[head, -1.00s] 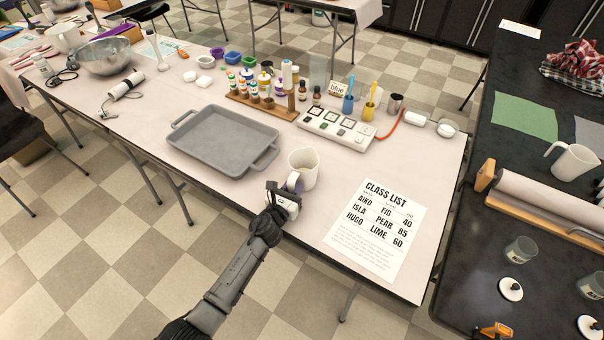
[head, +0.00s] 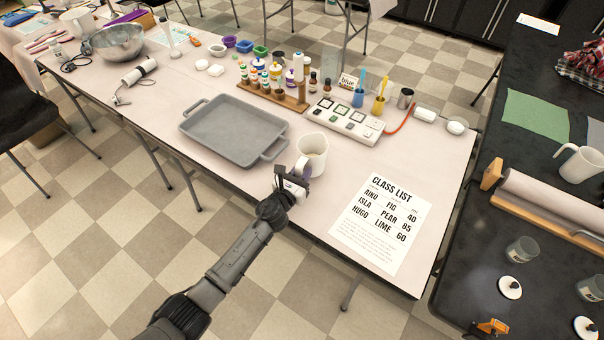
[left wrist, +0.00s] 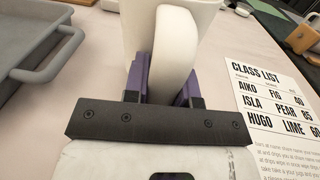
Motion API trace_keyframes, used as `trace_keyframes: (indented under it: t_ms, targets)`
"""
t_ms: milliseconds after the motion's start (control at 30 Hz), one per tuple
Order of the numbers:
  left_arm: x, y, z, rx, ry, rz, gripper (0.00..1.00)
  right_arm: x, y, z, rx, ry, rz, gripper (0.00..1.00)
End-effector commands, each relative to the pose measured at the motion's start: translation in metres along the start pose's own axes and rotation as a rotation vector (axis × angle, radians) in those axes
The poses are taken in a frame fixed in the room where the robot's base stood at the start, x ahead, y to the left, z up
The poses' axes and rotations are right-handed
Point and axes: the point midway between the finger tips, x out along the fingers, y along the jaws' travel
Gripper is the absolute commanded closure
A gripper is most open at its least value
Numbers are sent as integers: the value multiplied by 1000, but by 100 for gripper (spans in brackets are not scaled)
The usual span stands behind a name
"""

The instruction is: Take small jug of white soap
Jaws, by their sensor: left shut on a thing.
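The small white jug (head: 311,150) stands upright near the front edge of the light table, to the right of the grey tray. Its handle faces my left gripper (head: 303,170). In the left wrist view the purple fingers (left wrist: 164,85) are shut on both sides of the jug's handle (left wrist: 175,45). The inside of the jug looks pale in the head view; how full it is cannot be told. My right gripper is not in view.
The grey tray (head: 234,130) lies close left of the jug. A class list sheet (head: 381,222) lies to the right. A bottle rack (head: 272,97) and a white plate with several squares (head: 345,122) stand behind. A dark counter (head: 475,262) is at the right.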

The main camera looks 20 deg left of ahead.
Motion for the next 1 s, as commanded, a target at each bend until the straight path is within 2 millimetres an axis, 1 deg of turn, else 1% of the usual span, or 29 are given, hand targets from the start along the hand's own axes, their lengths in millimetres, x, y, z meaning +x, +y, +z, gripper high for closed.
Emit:
trace_keyframes:
  t_ms: [33,100,600,1000]
  targets:
    - [0,0,12,1,-2,0,100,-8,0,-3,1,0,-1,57]
    - [-1,-9,14,-1,-2,-3,100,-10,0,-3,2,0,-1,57]
    - [-10,-59,44,-1,-3,-2,100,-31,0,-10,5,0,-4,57]
    - [-16,-90,61,0,-2,0,100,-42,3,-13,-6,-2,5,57]
